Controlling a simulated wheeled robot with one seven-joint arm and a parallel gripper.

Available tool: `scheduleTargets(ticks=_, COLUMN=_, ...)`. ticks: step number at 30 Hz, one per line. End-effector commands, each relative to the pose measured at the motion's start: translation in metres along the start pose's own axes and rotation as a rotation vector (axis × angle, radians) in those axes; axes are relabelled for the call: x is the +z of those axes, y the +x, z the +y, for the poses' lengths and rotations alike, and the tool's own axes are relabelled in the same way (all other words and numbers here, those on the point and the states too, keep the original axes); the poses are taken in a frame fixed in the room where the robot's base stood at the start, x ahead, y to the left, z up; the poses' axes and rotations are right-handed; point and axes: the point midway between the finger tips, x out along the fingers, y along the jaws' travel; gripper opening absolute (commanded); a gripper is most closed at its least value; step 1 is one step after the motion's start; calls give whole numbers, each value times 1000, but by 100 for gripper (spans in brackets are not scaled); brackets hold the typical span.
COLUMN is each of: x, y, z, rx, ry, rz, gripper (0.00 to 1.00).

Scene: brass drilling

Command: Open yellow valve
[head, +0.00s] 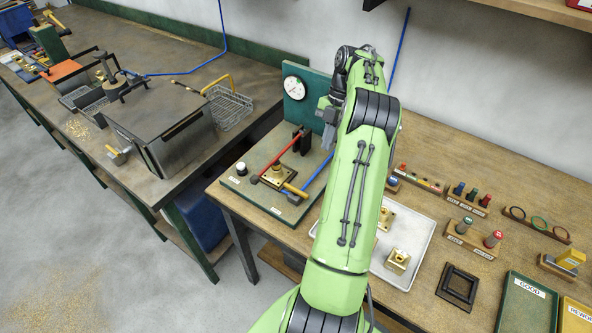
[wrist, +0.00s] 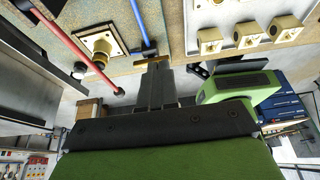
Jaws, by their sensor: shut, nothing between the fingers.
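The yellow valve handle (head: 296,190) is a short bar at the front right of the green test board, at the near end of a blue pipe (head: 318,176). In the wrist view a yellow bar (wrist: 152,61) lies just beyond my fingertips at the end of the blue pipe. My gripper (head: 329,143) hangs above the back right of the board, partly hidden by my arm. In the wrist view my gripper (wrist: 156,72) is shut and empty. Contact with the handle cannot be told.
A red lever (head: 281,158) and a brass fitting (head: 276,174) sit left of the handle. A gauge (head: 294,88) stands on the upright panel behind. A white tray (head: 420,247) with brass parts lies to the right, partly behind my arm.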

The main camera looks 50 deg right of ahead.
Motion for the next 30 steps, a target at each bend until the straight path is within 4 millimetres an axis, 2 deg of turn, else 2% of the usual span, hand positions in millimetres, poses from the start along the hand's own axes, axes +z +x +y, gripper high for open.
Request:
scheduleTargets(ticks=10, x=4, y=2, z=-3, rx=2, ry=-17, rz=6, gripper=0)
scheduleTargets(ticks=13, x=4, y=8, z=-3, rx=1, ry=-16, rz=6, gripper=0)
scheduleTargets(ticks=17, x=4, y=32, z=-3, rx=-1, ry=-15, rz=9, gripper=0)
scheduleTargets(ticks=27, x=3, y=106, z=-3, rx=-1, ry=-14, rz=9, gripper=0)
scheduleTargets(ticks=30, x=-15, y=109, z=-3, rx=1, ry=-16, rz=5, gripper=0)
